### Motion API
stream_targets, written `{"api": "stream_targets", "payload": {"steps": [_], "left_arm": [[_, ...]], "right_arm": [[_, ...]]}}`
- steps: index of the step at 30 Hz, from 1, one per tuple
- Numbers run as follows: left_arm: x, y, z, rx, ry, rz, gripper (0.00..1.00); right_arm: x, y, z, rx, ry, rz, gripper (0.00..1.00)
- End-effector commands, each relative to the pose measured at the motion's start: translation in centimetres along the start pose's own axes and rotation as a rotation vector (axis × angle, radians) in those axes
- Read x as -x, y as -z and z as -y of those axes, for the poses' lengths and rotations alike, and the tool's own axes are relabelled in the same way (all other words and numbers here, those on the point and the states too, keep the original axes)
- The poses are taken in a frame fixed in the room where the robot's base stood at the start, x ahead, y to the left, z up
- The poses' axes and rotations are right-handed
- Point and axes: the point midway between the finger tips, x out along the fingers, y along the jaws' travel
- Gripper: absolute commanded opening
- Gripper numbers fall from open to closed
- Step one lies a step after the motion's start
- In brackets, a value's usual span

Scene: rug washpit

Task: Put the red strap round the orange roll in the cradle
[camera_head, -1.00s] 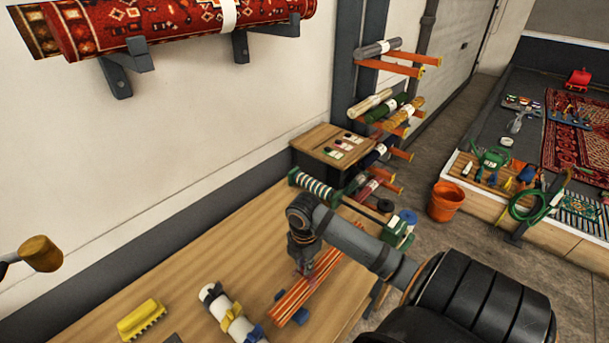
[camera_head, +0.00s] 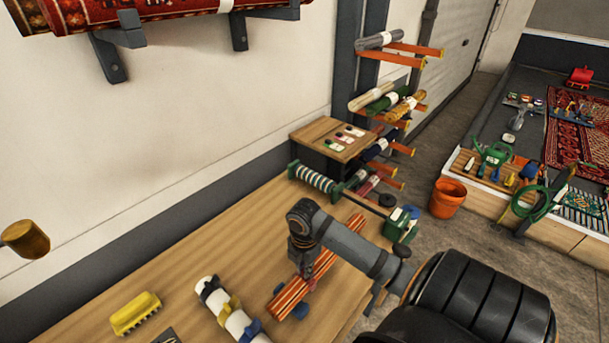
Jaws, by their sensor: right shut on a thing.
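The orange striped roll (camera_head: 287,298) lies at a slant near the front edge of the wooden bench. Blue cradle parts (camera_head: 299,311) show beside its near end. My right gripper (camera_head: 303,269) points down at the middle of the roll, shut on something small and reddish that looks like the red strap. Its fingers hide most of the strap, so I cannot tell whether it goes round the roll. My left gripper is not in view.
A white roll with dark, yellow and blue bands (camera_head: 229,311) lies left of the orange roll. A yellow brush (camera_head: 136,313) is farther left. A green-ended spool (camera_head: 316,179) and a wooden box (camera_head: 327,137) stand behind. The bench's middle left is clear.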

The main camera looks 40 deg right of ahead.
Motion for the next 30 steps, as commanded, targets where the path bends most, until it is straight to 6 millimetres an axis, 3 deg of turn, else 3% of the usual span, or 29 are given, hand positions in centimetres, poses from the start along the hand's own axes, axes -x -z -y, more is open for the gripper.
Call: {"api": "stream_targets", "payload": {"steps": [2, 3, 9, 17, 20, 30], "left_arm": [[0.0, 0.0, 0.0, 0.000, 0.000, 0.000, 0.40], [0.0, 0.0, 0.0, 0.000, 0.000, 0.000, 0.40], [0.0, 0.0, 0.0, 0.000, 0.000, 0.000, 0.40], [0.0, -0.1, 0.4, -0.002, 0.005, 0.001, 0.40], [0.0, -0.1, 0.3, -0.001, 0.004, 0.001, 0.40], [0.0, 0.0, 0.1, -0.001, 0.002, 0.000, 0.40]], "right_arm": [[0.0, 0.0, 0.0, 0.000, 0.000, 0.000, 0.00], [0.0, 0.0, 0.0, 0.000, 0.000, 0.000, 0.13], [0.0, 0.0, 0.0, 0.000, 0.000, 0.000, 0.37], [0.1, 0.0, 0.0, 0.000, 0.000, 0.000, 0.37], [1.0, -0.1, -0.1, 0.000, -0.002, 0.002, 0.37], [8.8, -0.1, -0.1, 0.002, -0.003, 0.005, 0.37]]}}
